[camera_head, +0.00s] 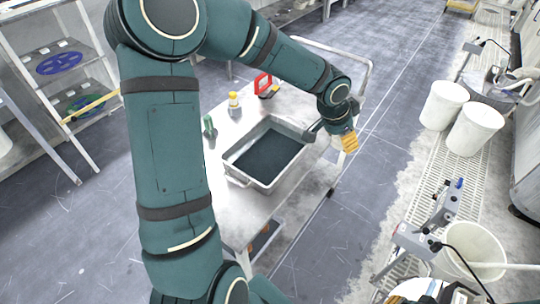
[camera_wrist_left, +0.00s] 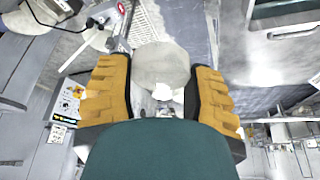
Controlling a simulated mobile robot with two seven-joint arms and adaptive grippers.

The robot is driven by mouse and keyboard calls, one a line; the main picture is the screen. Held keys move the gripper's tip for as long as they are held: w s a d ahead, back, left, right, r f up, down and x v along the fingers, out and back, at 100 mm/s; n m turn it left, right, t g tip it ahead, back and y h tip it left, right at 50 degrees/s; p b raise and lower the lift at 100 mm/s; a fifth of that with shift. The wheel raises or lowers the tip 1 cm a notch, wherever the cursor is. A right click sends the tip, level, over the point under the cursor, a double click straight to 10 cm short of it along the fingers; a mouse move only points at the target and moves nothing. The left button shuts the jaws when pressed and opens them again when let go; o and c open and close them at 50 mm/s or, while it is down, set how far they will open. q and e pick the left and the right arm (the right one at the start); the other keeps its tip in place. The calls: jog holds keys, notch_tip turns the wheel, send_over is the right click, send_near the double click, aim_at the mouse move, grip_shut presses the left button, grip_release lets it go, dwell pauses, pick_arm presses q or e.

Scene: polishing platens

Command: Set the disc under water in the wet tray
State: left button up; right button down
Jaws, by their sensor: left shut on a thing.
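The wet tray (camera_head: 240,177) is a rectangular metal tray on a steel cart in the head view, with dark liquid inside. My left gripper (camera_head: 347,142), with orange-yellow fingers, is above the right side of the cart, to the right of the tray and not over it. In the left wrist view, the left gripper (camera_wrist_left: 161,88) is shut on a pale grey round disc (camera_wrist_left: 161,64) between its two fingers. The disc is hard to make out in the head view. My right gripper is not in view.
The steel cart top (camera_head: 222,150) also carries a red-handled item (camera_head: 263,84), a yellow-topped bottle (camera_head: 233,101) and a green item (camera_head: 209,126). White buckets (camera_head: 443,104) stand at the right. A shelf rack (camera_head: 62,62) is at the left.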

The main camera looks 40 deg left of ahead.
pick_arm(q)
jog(key=w+a+f+m, duration=0.1)
jog(key=w+a+f, duration=0.1)
jog(key=a, duration=0.4)
jog(key=w+a+f, duration=0.1)
jog(key=a+f, duration=0.2)
jog(key=a, duration=0.2)
jog(key=m+h+b, duration=0.1)
jog(key=m+b, duration=0.1)
send_over(282, 146)
jog(key=s, duration=0.1)
notch_tip(282, 146, down, 5)
jog(key=shift+g, duration=0.3)
jog(key=f, duration=0.6)
jog(key=f+b, duration=0.1)
jog(key=f, duration=0.2)
jog(key=shift+a+f, duration=0.3)
jog(key=shift+f, duration=0.05)
jog(key=shift+r, duration=0.1)
jog(key=o, duration=1.2)
jog(key=shift+f, duration=0.2)
jog(key=shift+c, duration=0.2)
jog(key=shift+r, duration=0.15)
